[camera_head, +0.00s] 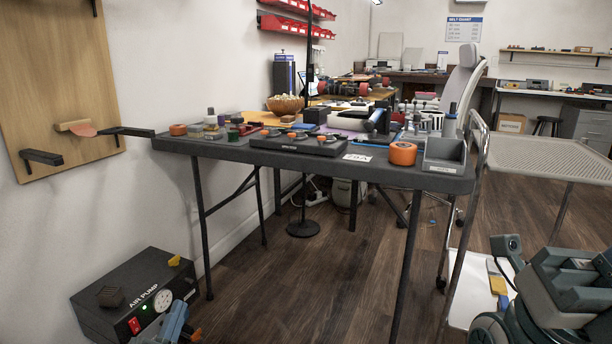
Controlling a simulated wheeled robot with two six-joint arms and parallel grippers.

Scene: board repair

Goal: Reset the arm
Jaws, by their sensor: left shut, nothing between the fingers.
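My left gripper (176,322) shows at the bottom edge of the head view, low on the left, in front of the air pump (135,298). It is small and partly cut off by the frame edge. It is shut and empty. I cannot tell whether it touches the pump. My right gripper is not in view.
A black folding table (330,163) holds a wooden bowl (285,104), an orange wheel (403,153), a grey bin (445,155) and small parts. A wooden wall board (60,80) is at left. Dark floor (300,285) lies open below. A bulky grey shape (565,295) fills the lower right.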

